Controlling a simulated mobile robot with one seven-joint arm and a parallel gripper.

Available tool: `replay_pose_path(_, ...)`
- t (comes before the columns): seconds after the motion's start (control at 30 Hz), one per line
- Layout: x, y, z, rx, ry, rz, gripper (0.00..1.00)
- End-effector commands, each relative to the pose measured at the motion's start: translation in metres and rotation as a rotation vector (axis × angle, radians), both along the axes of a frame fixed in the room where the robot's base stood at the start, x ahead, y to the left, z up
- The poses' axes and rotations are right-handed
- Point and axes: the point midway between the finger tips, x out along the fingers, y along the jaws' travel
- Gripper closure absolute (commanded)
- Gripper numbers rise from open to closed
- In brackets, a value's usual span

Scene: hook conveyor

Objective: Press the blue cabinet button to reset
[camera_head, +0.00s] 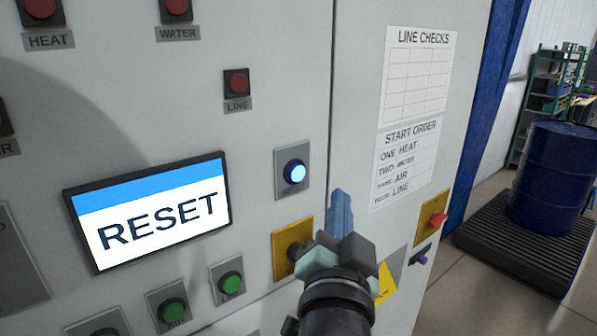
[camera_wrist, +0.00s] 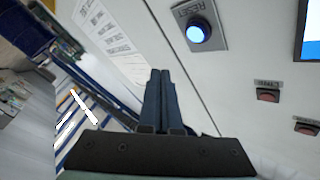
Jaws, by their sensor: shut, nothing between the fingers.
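The blue cabinet button (camera_head: 294,171) is lit and sits on a grey plate on the cabinet front, right of a screen (camera_head: 150,210) that reads RESET. In the wrist view the lit blue button (camera_wrist: 198,33) shows near the top, with a RESET label on its plate. My gripper (camera_head: 340,196) is shut and empty, its blue fingers together. In the head view its tips are to the right of and a little below the button. In the wrist view the fingertips (camera_wrist: 161,72) are below and left of the button, apart from it in the picture.
Green buttons (camera_head: 231,284) line the panel below the screen; red lamps (camera_head: 236,82) labelled HEAT, WATER and LINE are above. A yellow plate (camera_head: 291,247) lies partly behind my gripper. A red knob (camera_head: 437,219) projects at the right. A blue drum (camera_head: 552,172) stands on a dark pallet.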

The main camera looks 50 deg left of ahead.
Motion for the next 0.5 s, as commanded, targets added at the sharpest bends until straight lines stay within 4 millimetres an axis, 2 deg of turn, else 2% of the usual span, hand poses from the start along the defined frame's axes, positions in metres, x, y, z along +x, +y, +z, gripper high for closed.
replay_pose_path(0.03,-0.001,0.010,0.001,0.000,-0.001,0.006,1.00)
replay_pose_path(0.2,0.001,0.034,0.001,0.000,-0.001,0.004,1.00)
replay_pose_path(0.5,0.004,0.059,0.001,0.001,-0.001,0.002,1.00)
